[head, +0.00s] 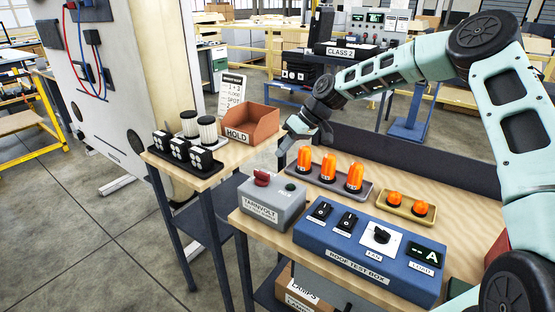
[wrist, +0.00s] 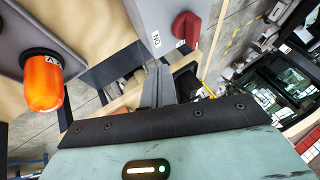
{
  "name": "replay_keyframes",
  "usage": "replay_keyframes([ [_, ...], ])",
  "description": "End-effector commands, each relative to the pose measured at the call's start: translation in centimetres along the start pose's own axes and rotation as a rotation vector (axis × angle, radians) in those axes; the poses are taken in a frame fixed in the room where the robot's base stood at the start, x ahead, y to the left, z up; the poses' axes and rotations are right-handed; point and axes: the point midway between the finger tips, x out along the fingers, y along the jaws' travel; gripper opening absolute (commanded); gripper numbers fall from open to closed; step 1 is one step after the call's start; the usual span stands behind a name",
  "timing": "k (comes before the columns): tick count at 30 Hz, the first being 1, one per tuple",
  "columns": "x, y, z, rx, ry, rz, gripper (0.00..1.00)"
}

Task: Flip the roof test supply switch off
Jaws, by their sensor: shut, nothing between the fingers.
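The grey supply box (head: 272,208), labelled TARNVOLT, stands at the left end of the workbench. A red switch handle (head: 262,178) sits on its top, with a small green lamp (head: 290,187) beside it. In the wrist view the red handle (wrist: 185,27) is near the top, next to an ON label (wrist: 156,40). My gripper (head: 283,150) is above and behind the box, apart from the handle. In the wrist view its fingers (wrist: 158,85) are together and empty, below the handle. The handle's exact setting is hard to read.
Orange lamps (head: 330,166) stand upright on a grey tray right of my gripper; one shows close in the wrist view (wrist: 43,82). The blue roof test box (head: 340,262) is in front. A HOLD bin (head: 250,122) and black-and-white parts stand on the left table.

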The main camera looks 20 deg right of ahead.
Motion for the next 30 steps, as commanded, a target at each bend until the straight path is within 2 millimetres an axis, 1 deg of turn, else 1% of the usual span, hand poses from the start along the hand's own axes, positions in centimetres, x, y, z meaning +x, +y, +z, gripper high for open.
replay_keyframes([
  [1, -0.8, 0.2, -0.1, 0.000, 0.003, 0.004, 0.00],
  [6, -3.6, 0.5, -0.3, 0.001, 0.004, 0.004, 0.00],
  [9, -4.9, 0.5, -0.5, 0.000, 0.003, 0.004, 0.00],
  [12, -5.8, 0.6, -0.6, 0.000, 0.002, 0.003, 0.00],
  [18, -6.4, 0.6, -0.7, -0.001, 0.002, 0.002, 0.00],
  [30, -6.3, 0.6, -0.7, 0.000, 0.002, 0.002, 0.00],
])
